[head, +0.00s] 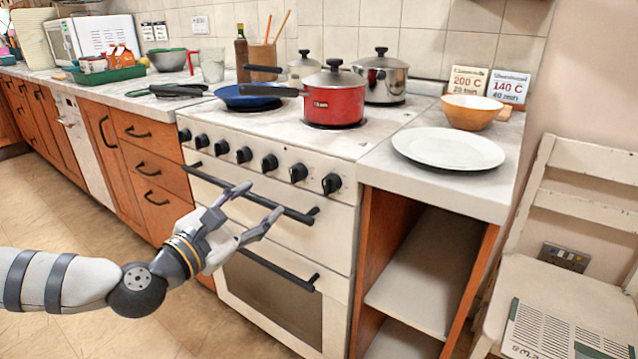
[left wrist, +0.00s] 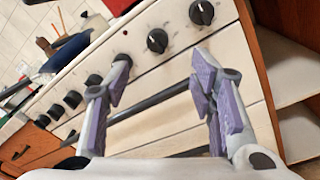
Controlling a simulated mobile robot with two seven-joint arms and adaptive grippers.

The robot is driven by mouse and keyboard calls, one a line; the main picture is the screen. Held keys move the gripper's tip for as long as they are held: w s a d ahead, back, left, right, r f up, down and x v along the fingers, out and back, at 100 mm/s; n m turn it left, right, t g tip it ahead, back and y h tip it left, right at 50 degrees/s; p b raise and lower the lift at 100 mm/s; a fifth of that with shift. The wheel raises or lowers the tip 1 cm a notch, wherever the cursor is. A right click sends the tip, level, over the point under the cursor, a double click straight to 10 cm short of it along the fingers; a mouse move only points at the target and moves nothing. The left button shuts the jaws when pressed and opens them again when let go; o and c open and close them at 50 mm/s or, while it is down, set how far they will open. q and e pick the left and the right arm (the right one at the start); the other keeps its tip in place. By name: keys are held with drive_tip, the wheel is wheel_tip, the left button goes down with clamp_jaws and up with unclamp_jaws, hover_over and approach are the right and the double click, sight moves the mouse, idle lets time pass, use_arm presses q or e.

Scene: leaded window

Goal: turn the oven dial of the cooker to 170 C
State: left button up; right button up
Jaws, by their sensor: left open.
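The white cooker (head: 330,222) stands in the middle of the head view, with a row of several black dials along its front panel. The rightmost dial (head: 332,184) and the one beside it (head: 298,172) are clear of my gripper. In the left wrist view the rightmost dial (left wrist: 202,12) and its neighbour (left wrist: 157,41) show white marks. Which dial is the oven's, and its setting, are too small to tell. My left gripper (head: 262,203) is open and empty, in front of the cooker below the dials. It also shows in the left wrist view (left wrist: 160,85). My right gripper is out of view.
Black bar handles (head: 250,195) cross the cooker front near my gripper. A red pot (head: 333,103), a blue pan (head: 250,97) and a steel pot (head: 384,80) stand on the hob. Cards (head: 468,80) at the back read 200 C and 140 C. A chair (head: 570,300) stands right.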

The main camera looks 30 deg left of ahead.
sight(293, 176)
use_arm(q)
drive_tip(key=w+b, duration=0.1)
drive_tip(key=w, duration=0.4)
drive_tip(key=w+b, duration=0.1)
drive_tip(key=w, duration=0.5)
drive_tip(key=shift+a+f, duration=0.1)
drive_tip(key=shift+a, duration=0.1)
drive_tip(key=shift+w, duration=0.55)
drive_tip(key=c, duration=1.2)
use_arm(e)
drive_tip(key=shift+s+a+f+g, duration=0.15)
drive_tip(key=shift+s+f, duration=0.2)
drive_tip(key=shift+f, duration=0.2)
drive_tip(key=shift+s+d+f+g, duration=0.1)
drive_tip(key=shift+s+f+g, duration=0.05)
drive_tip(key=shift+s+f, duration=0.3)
